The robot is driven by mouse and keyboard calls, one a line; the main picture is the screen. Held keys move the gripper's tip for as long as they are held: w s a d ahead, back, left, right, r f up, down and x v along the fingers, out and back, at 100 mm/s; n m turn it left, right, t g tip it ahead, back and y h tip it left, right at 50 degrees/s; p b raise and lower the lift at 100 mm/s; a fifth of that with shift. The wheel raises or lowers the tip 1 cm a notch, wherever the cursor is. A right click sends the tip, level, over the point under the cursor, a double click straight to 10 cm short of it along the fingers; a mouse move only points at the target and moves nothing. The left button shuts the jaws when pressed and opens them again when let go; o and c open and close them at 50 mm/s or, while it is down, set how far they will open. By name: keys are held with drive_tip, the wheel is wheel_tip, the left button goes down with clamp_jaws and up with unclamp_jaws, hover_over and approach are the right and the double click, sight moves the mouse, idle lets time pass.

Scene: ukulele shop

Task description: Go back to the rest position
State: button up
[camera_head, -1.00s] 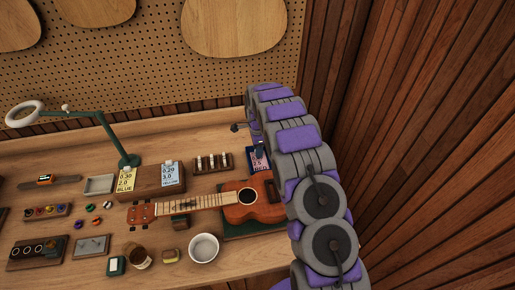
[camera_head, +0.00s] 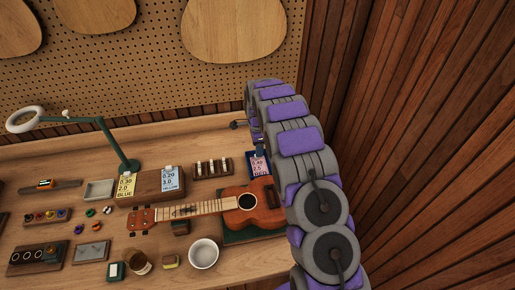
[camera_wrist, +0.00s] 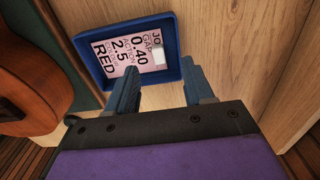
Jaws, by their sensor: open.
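My gripper (camera_wrist: 163,88) shows in the wrist view with its two blue-grey fingers apart and nothing between them. It is above the bench, close to a blue tray (camera_wrist: 83,52) that holds a pink and white card (camera_wrist: 122,52) reading "0.40", "2.5" and "RED". In the head view my purple and grey arm reaches along the right side, and the blue tray (camera_head: 249,164) shows just left of it. The fingertips are not clear in the head view.
A ukulele (camera_head: 252,207) lies on a green mat (camera_head: 240,236), close to my arm. A white bowl (camera_head: 203,254), a green lamp (camera_head: 112,146), a wooden block with cards (camera_head: 150,188) and several small parts cover the bench. A slatted wooden wall (camera_head: 420,150) stands at right.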

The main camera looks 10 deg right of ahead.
drive_tip(key=shift+r+p, duration=0.3)
drive_tip(key=shift+r, duration=1.3)
drive_tip(key=shift+s, duration=0.1)
drive_tip(key=shift+s+r, duration=0.1)
drive_tip(key=shift+r, duration=0.15)
drive_tip(key=s+r+n+g+b, duration=0.1)
drive_tip(key=s+r+n, duration=0.3)
drive_tip(key=s+r, duration=0.55)
drive_tip(key=s+r+n+b, duration=0.1)
drive_tip(key=s+r+n, duration=0.3)
drive_tip(key=s+r, duration=0.55)
drive_tip(key=s+f+n+b, duration=0.2)
drive_tip(key=s+n, duration=0.8)
drive_tip(key=s, duration=2.2)
drive_tip(key=shift+a+g, duration=0.25)
drive_tip(key=shift+g, duration=0.15)
